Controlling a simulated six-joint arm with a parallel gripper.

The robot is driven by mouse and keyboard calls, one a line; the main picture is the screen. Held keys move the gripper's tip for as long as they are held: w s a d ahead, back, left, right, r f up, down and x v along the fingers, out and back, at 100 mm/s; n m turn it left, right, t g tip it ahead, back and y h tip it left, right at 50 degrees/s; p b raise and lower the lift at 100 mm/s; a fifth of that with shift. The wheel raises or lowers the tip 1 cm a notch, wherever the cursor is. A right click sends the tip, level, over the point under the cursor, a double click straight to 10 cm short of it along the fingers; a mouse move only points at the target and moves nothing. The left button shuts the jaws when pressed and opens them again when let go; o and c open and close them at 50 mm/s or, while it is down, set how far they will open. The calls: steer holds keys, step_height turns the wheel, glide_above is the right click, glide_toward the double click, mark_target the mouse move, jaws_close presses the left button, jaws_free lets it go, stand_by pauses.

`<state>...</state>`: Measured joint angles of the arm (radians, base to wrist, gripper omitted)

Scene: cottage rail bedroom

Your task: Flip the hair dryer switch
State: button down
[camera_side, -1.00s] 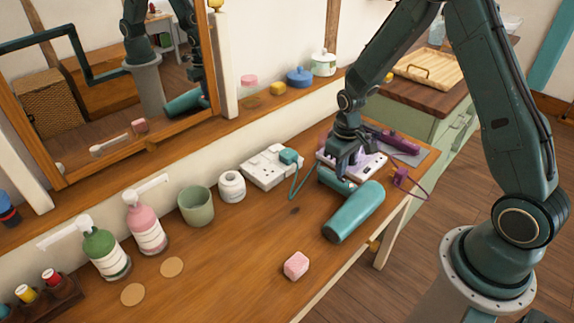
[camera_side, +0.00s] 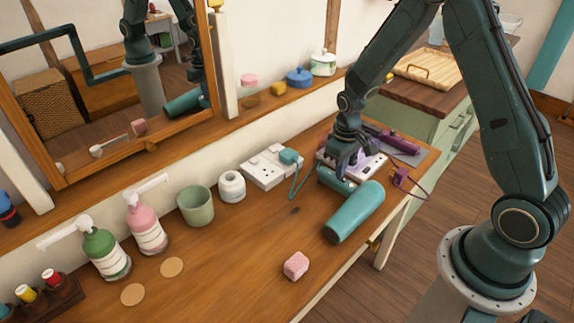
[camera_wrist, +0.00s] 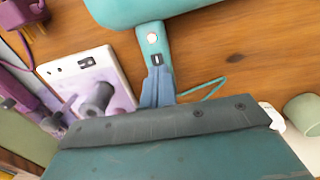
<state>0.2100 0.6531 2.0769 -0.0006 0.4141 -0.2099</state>
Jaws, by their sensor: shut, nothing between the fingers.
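The teal hair dryer (camera_side: 356,212) lies on its side on the wooden table, its handle (camera_side: 335,181) pointing back toward the wall. In the wrist view its body (camera_wrist: 150,8) crosses the top, and the handle (camera_wrist: 151,27) points down toward my gripper. A round white button and a small dark switch (camera_wrist: 156,59) show on the handle. My gripper (camera_side: 346,172) is over the handle. In the wrist view my gripper (camera_wrist: 157,76) is shut and empty, its tips just below the switch in the picture. Whether they touch the handle is unclear. The handle's end is hidden behind the fingers.
A white socket block (camera_side: 268,167) holds a teal plug (camera_side: 289,156). A second pale block (camera_wrist: 84,72) is close beside the handle. A purple tool (camera_side: 400,142) lies behind. A green cup (camera_side: 196,206) and pink block (camera_side: 296,265) stand apart, with clear tabletop between.

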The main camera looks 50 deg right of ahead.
steer(key=shift+r, duration=3.3)
steer(key=s+a+r+t, duration=0.15)
steer(key=s+r, duration=0.25)
steer(key=r, duration=0.4)
steer(key=s+a+r+t, duration=0.1)
steer(key=s+a+r, duration=0.25)
steer(key=r, duration=0.45)
steer(key=s+a+r+t, duration=0.1)
steer(key=s+r, duration=0.2)
steer(key=s, duration=0.3)
steer(key=s+a+r+t, duration=0.2)
steer(key=s+r, duration=0.1)
steer(key=s, duration=0.4)
steer(key=shift+s+a, duration=0.15)
steer(key=shift+s, duration=0.15)
steer(key=shift+w, duration=0.15)
